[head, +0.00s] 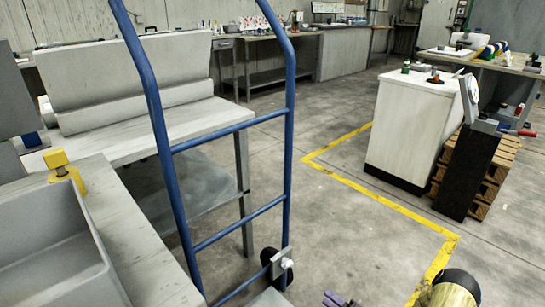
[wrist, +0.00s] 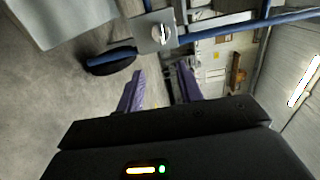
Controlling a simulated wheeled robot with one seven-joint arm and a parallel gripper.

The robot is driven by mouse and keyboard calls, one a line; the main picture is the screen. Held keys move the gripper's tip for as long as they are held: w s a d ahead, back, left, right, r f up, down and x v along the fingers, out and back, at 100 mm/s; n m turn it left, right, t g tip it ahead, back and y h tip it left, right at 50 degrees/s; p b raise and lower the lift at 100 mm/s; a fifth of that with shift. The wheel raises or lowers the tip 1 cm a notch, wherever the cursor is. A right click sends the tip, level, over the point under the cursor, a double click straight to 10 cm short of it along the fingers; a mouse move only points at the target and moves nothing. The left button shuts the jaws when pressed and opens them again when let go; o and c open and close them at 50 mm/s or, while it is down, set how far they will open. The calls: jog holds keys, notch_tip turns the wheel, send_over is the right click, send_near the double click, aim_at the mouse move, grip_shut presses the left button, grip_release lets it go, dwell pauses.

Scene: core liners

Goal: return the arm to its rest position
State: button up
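My gripper (wrist: 160,68) shows in the wrist view with its two purple fingers apart. Nothing is between the fingers. In the head view the purple fingertips of my gripper (head: 338,299) show at the bottom edge, low over the floor. Part of my own arm shows to the right of them. The rest of my arm is out of view.
A blue hand truck (head: 165,140) stands close in front; its wheel (wrist: 110,62) is near my gripper in the wrist view. A grey workbench (head: 130,225) is at left. A white cabinet (head: 408,130) stands at right. Floor between is clear, with a yellow line (head: 385,200).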

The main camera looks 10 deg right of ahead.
jog(key=w+r+n+g+h+p, duration=0.2)
jog(key=w+r+n+g+h, duration=0.35)
jog(key=r, duration=0.35)
notch_tip(320, 180, up, 10)
jog(key=s+n+g+h+p, duration=0.1)
jog(key=n+g+h+p, duration=0.1)
jog(key=n+h, duration=0.1)
jog(key=s+a+r+n+g+h+p, duration=0.1)
jog(key=s+a+r+g, duration=0.1)
jog(key=s+a+r, duration=0.55)
jog(key=s+a+r+n+g+h+p, duration=0.1)
jog(key=s+a+r+n+g, duration=0.15)
jog(key=s+r, duration=0.85)
notch_tip(320, 180, up, 37)
jog(key=s+m+p, duration=0.1)
jog(key=p, duration=3.7)
jog(key=shift+a+f, duration=0.2)
jog(key=shift+a, duration=0.15)
